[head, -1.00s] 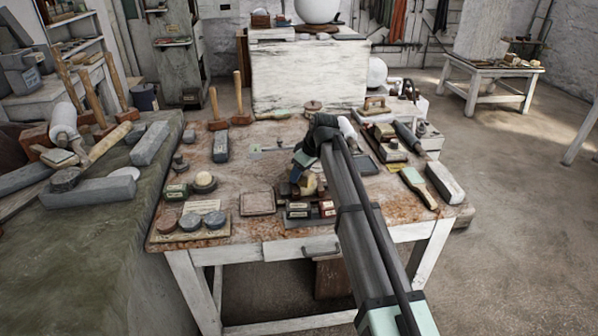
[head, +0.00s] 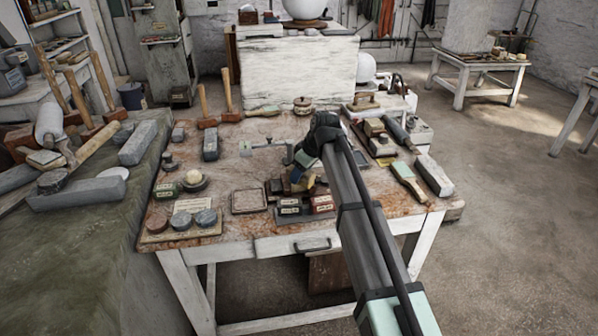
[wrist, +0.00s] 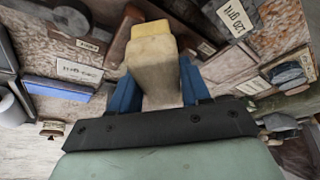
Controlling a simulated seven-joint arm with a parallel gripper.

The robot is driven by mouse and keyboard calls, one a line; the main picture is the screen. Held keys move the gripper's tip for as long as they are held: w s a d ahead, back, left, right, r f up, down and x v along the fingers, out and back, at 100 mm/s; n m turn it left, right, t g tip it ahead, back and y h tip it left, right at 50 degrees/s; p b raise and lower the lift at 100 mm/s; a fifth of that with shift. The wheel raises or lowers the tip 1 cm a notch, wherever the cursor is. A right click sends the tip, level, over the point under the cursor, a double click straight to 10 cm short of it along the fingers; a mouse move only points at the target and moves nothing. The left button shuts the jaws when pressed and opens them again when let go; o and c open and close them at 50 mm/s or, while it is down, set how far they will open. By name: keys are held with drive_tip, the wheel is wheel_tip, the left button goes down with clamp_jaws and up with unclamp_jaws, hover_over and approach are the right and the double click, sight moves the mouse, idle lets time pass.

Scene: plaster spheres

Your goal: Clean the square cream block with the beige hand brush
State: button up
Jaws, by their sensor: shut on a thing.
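My gripper (head: 299,176) is low over the middle of the worktable, near its front. In the wrist view its two blue fingers (wrist: 157,88) are shut on a beige piece (wrist: 152,72) with a paler yellow end; it looks like the beige hand brush. The fingers and wrist hide part of it. In the head view the held thing is small and mostly covered by my gripper. I cannot tell whether it touches anything below. I cannot pick out the square cream block for certain; a square, dark-rimmed flat piece (head: 249,201) lies left of my gripper.
Labelled grit blocks (head: 290,209) lie close below my gripper. A green-handled brush (head: 408,182) and a grey block (head: 434,175) lie at the right. Round discs on a board (head: 181,222) are front left. Mallets (head: 228,100) stand at the back left.

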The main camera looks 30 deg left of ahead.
sight(290, 166)
drive_tip(key=shift+a, duration=0.15)
drive_tip(key=shift+a, duration=2.1)
drive_tip(key=shift+d, duration=2.25)
drive_tip(key=shift+a+r, duration=0.1)
drive_tip(key=shift+a+r, duration=0.35)
drive_tip(key=shift+a, duration=0.2)
drive_tip(key=shift+a+r, duration=0.3)
drive_tip(key=shift+a, duration=0.2)
